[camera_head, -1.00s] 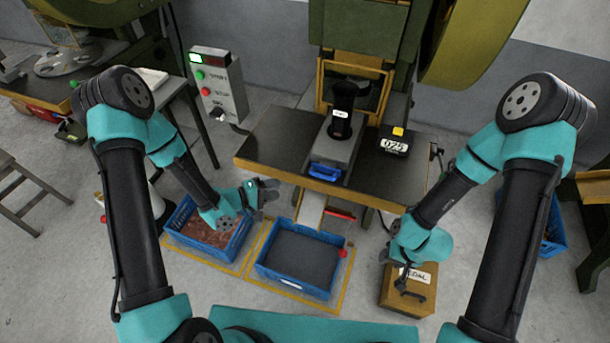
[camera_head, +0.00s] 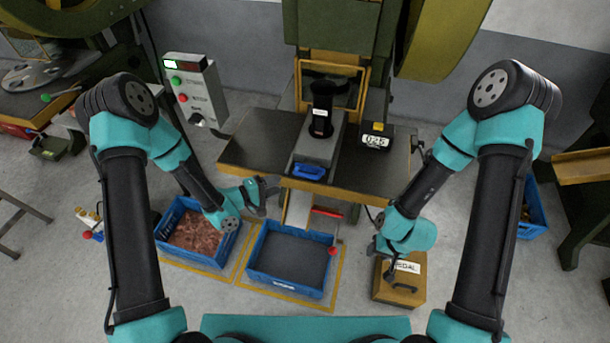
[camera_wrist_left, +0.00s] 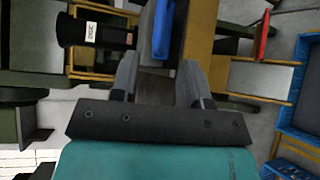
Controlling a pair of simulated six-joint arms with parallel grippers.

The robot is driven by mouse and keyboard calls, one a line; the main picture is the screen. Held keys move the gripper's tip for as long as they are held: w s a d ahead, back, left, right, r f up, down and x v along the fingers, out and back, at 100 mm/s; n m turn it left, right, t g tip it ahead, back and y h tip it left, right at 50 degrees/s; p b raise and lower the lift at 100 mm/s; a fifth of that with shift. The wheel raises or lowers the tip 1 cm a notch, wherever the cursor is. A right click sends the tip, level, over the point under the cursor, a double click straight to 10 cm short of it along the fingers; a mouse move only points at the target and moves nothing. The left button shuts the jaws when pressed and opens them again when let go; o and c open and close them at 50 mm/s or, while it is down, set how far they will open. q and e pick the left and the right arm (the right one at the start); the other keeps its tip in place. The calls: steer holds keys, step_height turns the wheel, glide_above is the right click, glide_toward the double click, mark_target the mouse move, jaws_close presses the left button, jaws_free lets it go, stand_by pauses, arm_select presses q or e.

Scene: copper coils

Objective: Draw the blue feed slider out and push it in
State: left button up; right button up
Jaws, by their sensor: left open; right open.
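The blue feed slider handle (camera_head: 309,171) is at the front of the grey feed block (camera_head: 316,146) on the press table. My left gripper (camera_head: 264,192) is open and empty, left of the handle and a little lower in the head view. In the left wrist view the blue handle (camera_wrist_left: 163,30) shows beyond the open fingers (camera_wrist_left: 158,72), roughly in line with the gap and apart from them. My right gripper (camera_head: 393,268) is open over the pedal box (camera_head: 400,291); whether it touches the box cannot be told.
A black cylinder (camera_head: 321,105) stands on the feed block. A counter reading 025 (camera_head: 375,141) sits to its right. Blue crates stand below, one with copper pieces (camera_head: 197,238), one dark inside (camera_head: 291,262). A red bar (camera_head: 327,212) shows by the chute. A button box (camera_head: 190,90) stands left.

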mark_target(302, 176)
arm_select(q)
steer(key=x, duration=1.1)
steer(key=shift+w+d, duration=0.15)
steer(key=shift+d, duration=0.15)
jaws_close()
